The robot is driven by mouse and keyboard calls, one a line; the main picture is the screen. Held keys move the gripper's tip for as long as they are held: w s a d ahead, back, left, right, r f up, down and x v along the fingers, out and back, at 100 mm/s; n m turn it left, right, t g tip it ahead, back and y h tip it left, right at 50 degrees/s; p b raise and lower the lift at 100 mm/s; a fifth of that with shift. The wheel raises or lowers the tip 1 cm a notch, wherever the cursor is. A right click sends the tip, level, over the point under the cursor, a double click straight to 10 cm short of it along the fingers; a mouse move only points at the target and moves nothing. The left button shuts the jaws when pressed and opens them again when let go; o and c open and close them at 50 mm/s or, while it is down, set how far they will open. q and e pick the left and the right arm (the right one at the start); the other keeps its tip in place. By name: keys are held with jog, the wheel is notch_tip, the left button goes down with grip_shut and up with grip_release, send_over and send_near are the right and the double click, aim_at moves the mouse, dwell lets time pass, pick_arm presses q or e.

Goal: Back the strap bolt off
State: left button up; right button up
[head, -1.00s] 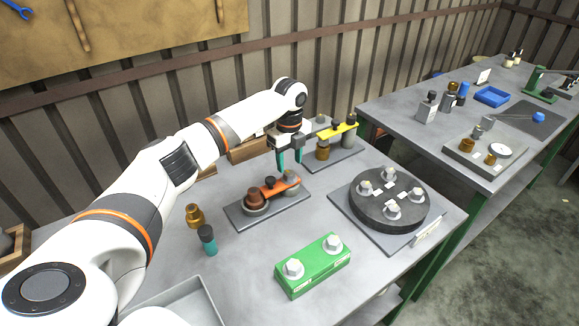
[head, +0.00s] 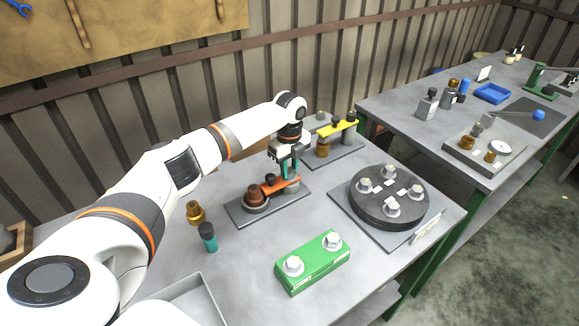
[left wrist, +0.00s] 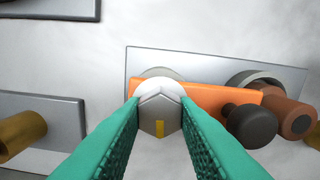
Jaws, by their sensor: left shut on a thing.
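The strap bolt (left wrist: 158,116) is a grey hex head with a yellow mark, at the end of the orange strap (left wrist: 205,96) in the left wrist view. My left gripper (head: 289,172) points down over the right end of the orange strap (head: 283,187) in the head view. Its teal fingers are shut on the bolt head, one on each side. In the head view the fingers mostly hide the bolt. A dark knob (left wrist: 251,125) stands on the strap, and a brown cylinder (left wrist: 292,115) sits by its other end. My right gripper is not in view.
The fixture's grey plate (head: 237,213) lies on the table. Behind it stands another fixture with a yellow strap (head: 338,129). A round black flange (head: 378,212) is to the right, and a green block (head: 312,263) in front. A teal bottle (head: 209,238) and a brass part (head: 195,213) stand left.

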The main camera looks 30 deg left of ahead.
pick_arm(q)
jog(key=shift+d+r+n+p, duration=0.1)
jog(key=shift+r+n+p, duration=0.05)
jog(key=shift+n+p, duration=0.75)
jog(key=shift+r+n+p, duration=0.1)
jog(key=shift+n+p, duration=0.6)
jog(key=shift+p, duration=0.35)
jog(key=n+p, duration=0.2)
jog(key=shift+n, duration=0.4)
jog(key=n+p, duration=0.3)
jog(key=n, duration=0.1)
jog(key=shift+f+n, duration=0.1)
jog(key=shift+n, duration=0.2)
jog(key=shift+n+p, duration=1.05)
jog(key=shift+n, duration=0.95)
jog(key=shift+f, duration=0.1)
jog(key=o, duration=1)
